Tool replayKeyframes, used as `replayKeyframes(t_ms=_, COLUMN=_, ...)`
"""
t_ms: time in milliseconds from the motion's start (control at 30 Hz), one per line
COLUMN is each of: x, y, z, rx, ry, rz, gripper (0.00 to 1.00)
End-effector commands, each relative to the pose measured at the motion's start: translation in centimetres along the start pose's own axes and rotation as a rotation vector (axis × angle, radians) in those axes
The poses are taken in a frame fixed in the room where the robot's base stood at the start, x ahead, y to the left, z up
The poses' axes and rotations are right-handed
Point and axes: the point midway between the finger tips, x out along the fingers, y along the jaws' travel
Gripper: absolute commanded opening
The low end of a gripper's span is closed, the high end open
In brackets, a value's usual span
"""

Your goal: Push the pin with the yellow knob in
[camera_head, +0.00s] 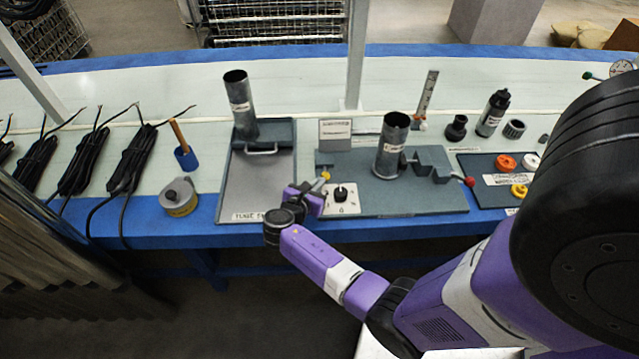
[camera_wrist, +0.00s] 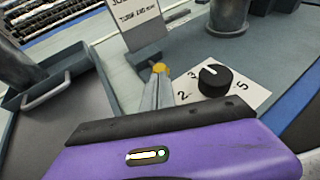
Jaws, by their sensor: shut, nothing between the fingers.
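In the wrist view the yellow knob (camera_wrist: 160,68) shows right at the tips of my gripper (camera_wrist: 159,80). The fingers are shut with nothing between them and point at the knob. They look close to it or touching; I cannot tell which. The pin's shaft is mostly hidden behind the knob, near a grey block (camera_wrist: 149,52). In the head view my gripper (camera_head: 318,189) is just in front of the knob.
A black dial (camera_head: 341,193) on a numbered white plate is close to the right of my gripper. An upright metal tube (camera_head: 392,146) and a red-knobbed lever (camera_head: 470,181) are farther right. A tray (camera_head: 240,190) with another tube (camera_head: 240,105) is to the left. A label card (camera_head: 335,133) stands behind.

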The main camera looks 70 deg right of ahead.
Motion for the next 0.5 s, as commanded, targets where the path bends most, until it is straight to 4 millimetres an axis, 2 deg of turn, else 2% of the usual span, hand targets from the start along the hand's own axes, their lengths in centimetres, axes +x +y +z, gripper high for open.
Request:
replayKeyframes(t_ms=133, x=0.75, y=-0.06, z=-0.05, rx=0.0, ry=0.001, rz=-0.001, gripper=0.0)
replayKeyframes(t_ms=500, x=0.92, y=0.05, z=0.04, rx=0.0, ry=0.0, rz=0.0, gripper=0.0)
